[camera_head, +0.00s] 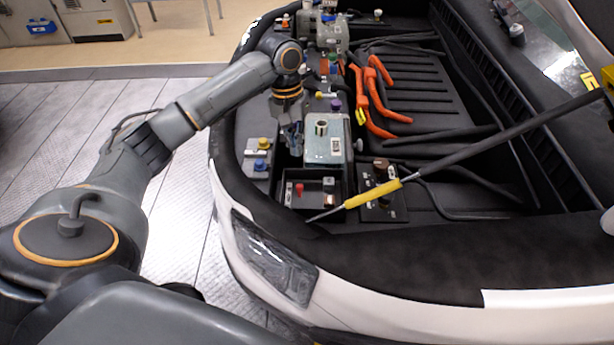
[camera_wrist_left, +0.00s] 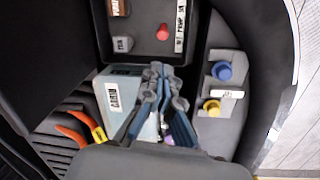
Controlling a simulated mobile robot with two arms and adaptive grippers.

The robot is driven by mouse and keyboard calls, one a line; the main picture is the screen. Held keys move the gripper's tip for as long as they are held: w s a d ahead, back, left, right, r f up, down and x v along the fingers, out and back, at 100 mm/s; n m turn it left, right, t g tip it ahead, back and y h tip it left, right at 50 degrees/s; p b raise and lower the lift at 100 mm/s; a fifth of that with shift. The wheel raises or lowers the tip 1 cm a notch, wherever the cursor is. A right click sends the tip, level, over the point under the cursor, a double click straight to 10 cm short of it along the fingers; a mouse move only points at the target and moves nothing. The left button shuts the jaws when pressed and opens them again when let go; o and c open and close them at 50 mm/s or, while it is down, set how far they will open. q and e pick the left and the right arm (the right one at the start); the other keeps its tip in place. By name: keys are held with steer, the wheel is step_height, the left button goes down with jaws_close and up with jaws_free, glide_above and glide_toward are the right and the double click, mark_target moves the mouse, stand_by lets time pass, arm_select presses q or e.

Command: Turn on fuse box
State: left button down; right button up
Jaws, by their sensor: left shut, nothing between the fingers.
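A black open box (camera_head: 315,205) sits at the front of the engine bay, with a red switch (camera_head: 299,188) inside. I take it to be the fuse box. The wrist view shows the box (camera_wrist_left: 150,57) ahead of my gripper, with the red switch (camera_wrist_left: 163,32) and small labelled blocks. My left gripper (camera_head: 292,152) is shut and empty. It points down just behind the box, beside the grey coolant tank (camera_head: 325,150), and its fingertips (camera_wrist_left: 163,72) appear apart from the switch. The wrist view also shows the tank (camera_wrist_left: 118,92). My right gripper is in neither view.
A yellow-gripped prop rod (camera_head: 372,193) slants across the bay, its lower end near the box. A panel with yellow and blue caps (camera_head: 261,165) is left of the tank; the blue cap also shows in the wrist view (camera_wrist_left: 222,70). Orange cables (camera_head: 372,95) lie to the right.

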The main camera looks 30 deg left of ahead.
mark_target(302, 175)
arm_select(q)
steer(key=f, duration=0.3)
steer(key=d+f+p, duration=0.1)
steer(key=f, duration=0.6)
steer(key=shift+d+f, duration=0.15)
steer(key=shift+d, duration=0.05)
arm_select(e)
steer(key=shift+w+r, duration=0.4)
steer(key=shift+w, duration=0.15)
arm_select(q)
steer(key=shift+w, duration=0.1)
